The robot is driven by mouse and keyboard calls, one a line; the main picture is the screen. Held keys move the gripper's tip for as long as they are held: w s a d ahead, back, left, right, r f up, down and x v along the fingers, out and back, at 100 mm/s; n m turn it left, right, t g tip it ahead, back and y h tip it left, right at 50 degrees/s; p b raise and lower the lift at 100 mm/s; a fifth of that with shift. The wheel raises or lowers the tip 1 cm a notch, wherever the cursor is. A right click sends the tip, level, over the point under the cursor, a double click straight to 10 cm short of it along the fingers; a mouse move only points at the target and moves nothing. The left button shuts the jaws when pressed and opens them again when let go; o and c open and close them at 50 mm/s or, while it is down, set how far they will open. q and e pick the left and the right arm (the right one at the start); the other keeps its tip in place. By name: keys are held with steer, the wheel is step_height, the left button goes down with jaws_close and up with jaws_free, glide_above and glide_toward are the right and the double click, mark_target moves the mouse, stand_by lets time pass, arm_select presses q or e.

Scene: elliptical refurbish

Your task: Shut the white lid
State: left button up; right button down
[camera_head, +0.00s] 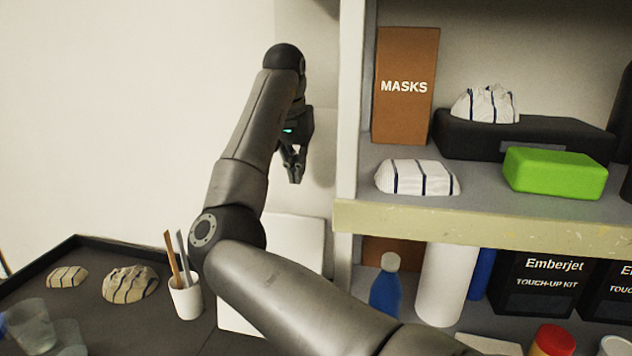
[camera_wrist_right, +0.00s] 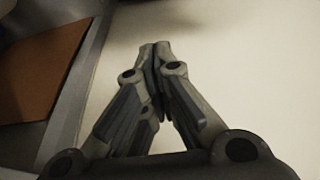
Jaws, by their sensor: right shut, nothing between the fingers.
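A white lid (camera_head: 304,243) stands raised behind my right arm, beside the shelf unit. A pale flat part (camera_head: 236,322) shows below it on the dark table, and my arm hides much of the area between. My right gripper (camera_head: 297,180) is shut and empty, pointing down above the lid's top edge in the head view. In the right wrist view the fingertips (camera_wrist_right: 155,46) meet in front of a broad pale surface; I cannot tell whether that is the lid or the wall. Contact with the lid cannot be made out. My left gripper is out of view.
A shelf unit (camera_head: 347,110) stands close to the right of the gripper, holding a MASKS box (camera_head: 404,86) and a green block (camera_head: 555,172). A white cup (camera_head: 185,299) with sticks stands on the dark table (camera_head: 108,330), left of my arm.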

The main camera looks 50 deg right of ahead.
steer(key=p+x, duration=0.4)
steer(key=x, duration=0.5)
steer(key=shift+s+f, duration=0.15)
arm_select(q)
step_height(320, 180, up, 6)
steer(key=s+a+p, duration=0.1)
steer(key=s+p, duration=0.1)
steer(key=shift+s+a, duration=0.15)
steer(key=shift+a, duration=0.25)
arm_select(e)
steer(key=a, duration=0.1)
steer(key=s+a, duration=0.1)
steer(key=a, duration=0.1)
steer(key=shift+s+a, duration=0.35)
steer(key=shift+s, duration=0.05)
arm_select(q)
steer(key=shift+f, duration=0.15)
